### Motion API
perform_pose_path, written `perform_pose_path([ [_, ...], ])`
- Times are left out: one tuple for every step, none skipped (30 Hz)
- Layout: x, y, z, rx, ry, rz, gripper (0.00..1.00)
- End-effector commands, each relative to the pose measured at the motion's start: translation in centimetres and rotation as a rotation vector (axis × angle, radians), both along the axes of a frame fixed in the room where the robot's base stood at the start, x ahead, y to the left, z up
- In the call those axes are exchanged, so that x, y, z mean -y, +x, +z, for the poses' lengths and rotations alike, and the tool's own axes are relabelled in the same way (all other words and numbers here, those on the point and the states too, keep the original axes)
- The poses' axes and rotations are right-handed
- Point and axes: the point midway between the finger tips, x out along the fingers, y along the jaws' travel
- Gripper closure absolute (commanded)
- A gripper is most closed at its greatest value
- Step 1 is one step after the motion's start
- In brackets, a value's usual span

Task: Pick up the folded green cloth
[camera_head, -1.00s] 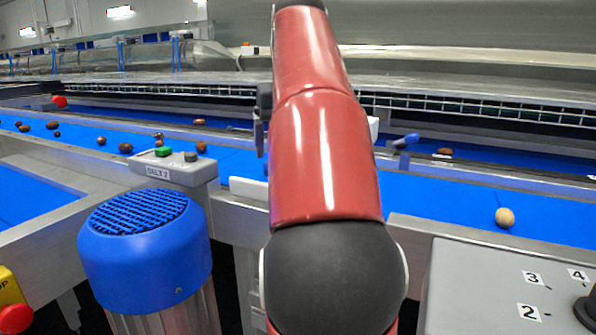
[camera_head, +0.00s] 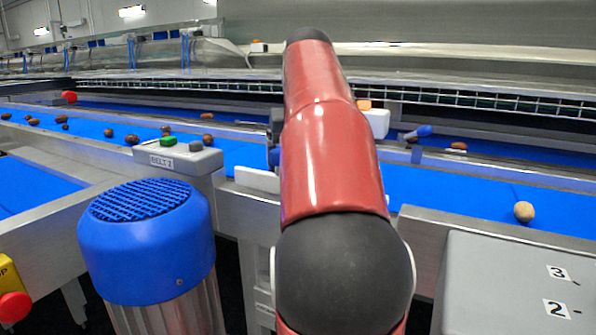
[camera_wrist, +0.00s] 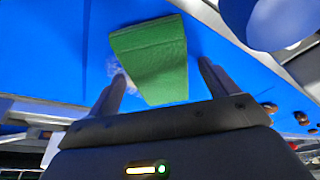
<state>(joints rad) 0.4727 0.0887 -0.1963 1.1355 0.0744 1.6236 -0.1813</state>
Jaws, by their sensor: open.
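The folded green cloth (camera_wrist: 150,58) shows in the wrist view, lying on a blue surface (camera_wrist: 50,50). My gripper (camera_wrist: 162,88) is open, with one finger on each side of the cloth's near part in the picture. I cannot tell how far the fingertips are above the cloth or whether they touch it. In the head view my red arm hides the cloth and most of the gripper.
A blue motor housing (camera_head: 146,245) stands at the front left. A button box (camera_head: 178,160) sits on the metal frame beside the blue belt (camera_head: 450,200). Several dates lie on the belts. A grey panel (camera_head: 500,270) with numbers is at the right.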

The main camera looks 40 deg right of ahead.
Motion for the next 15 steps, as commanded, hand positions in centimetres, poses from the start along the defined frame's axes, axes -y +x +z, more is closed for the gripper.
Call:
perform_pose_path([
  [0.00,-0.01,0.03,0.000,0.000,0.000,0.17],
  [0.00,-0.01,0.03,0.000,0.000,0.000,0.21],
  [0.00,-0.01,0.03,0.000,0.000,0.000,0.26],
  [0.00,-0.01,0.03,0.000,0.000,0.000,0.30],
  [0.00,-0.01,0.03,0.000,0.000,0.000,0.34],
  [0.00,-0.01,0.03,0.000,0.000,0.000,0.39],
  [0.00,-0.01,0.03,0.000,0.000,0.000,0.43],
  [-0.01,-0.02,0.03,0.000,0.000,0.000,0.47],
  [-0.01,-0.02,0.03,0.000,0.000,0.000,0.53],
  [-0.01,-0.02,0.03,0.000,0.000,0.000,0.56],
  [-0.01,-0.02,0.03,0.000,0.000,0.000,0.60],
  [-0.01,-0.02,0.04,0.000,0.000,0.000,0.66],
  [-0.01,-0.02,0.04,0.000,0.000,0.000,0.66],
  [-0.01,-0.02,0.04,0.000,0.000,0.000,0.66],
  [-0.01,-0.02,0.04,0.000,0.000,0.000,0.66],
])
